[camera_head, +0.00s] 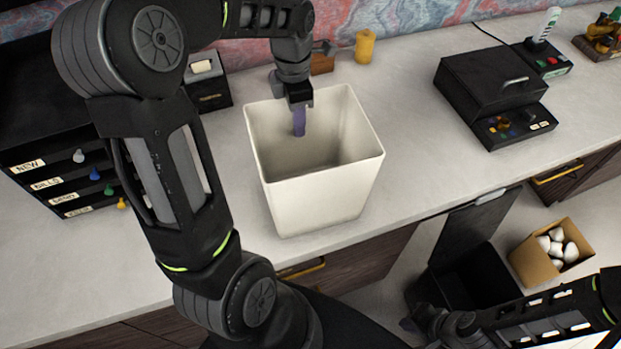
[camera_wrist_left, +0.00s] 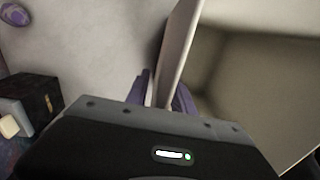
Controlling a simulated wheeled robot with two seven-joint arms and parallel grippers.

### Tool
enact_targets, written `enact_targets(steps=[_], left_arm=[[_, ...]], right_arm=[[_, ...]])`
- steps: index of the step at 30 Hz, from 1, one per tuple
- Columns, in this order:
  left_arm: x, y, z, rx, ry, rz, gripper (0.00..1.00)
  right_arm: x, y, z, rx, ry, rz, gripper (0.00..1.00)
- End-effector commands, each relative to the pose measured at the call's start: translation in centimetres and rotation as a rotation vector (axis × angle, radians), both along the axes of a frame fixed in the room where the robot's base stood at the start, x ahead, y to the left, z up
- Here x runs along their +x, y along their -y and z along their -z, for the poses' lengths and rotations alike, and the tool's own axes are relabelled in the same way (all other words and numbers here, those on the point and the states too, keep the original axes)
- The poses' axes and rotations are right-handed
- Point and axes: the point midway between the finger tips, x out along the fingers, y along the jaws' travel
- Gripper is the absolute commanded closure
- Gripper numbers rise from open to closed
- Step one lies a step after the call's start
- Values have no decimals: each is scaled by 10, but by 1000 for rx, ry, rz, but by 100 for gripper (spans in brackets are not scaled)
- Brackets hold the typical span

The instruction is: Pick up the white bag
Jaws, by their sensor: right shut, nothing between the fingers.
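The white bag (camera_head: 325,205) stands upright and open-topped on the desk, like a stiff square bin. My left gripper (camera_head: 298,122) is at its far rim, pointing down, with a purple finger showing inside the bag. In the left wrist view, the two purple fingers of this gripper (camera_wrist_left: 165,95) lie on either side of the bag's thin wall (camera_wrist_left: 178,50). Whether they press on the wall cannot be told. My right gripper (camera_head: 408,324) is low at the bottom right, away from the bag, shut and empty.
A black labelled drawer organiser (camera_head: 60,150) stands left of the bag. A black box-shaped device (camera_head: 495,85) stands to the right. Below the desk are a black open bin (camera_head: 470,275) and a cardboard box (camera_head: 535,265) with white lumps.

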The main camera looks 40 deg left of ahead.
Motion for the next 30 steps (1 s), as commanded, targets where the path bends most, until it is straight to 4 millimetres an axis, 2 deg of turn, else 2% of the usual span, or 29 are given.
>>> enact_targets(steps=[7,17,30], left_arm=[[0,0,0,0,0,0,73],[0,0,0,0,0,0,100],[0,0,0,0,0,0,100]], right_arm=[[0,0,0,0,0,0,100],[0,0,0,0,0,0,100],[0,0,0,0,0,0,100]])
